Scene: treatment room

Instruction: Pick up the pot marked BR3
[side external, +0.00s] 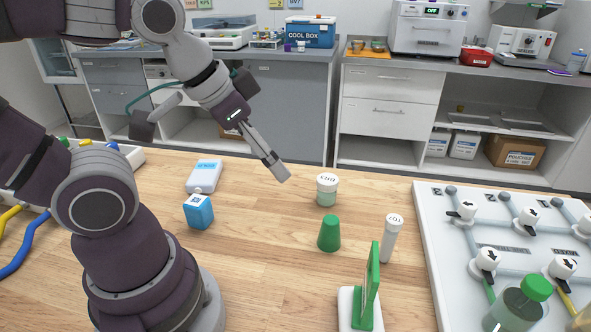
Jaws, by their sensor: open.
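A green tapered cup (329,233) stands in front of the pot. A green upright plate on a white base (368,295) is at the front. A valve panel (438,262) fills the right. A blue box (199,212) and a pale case (204,177) lie left.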

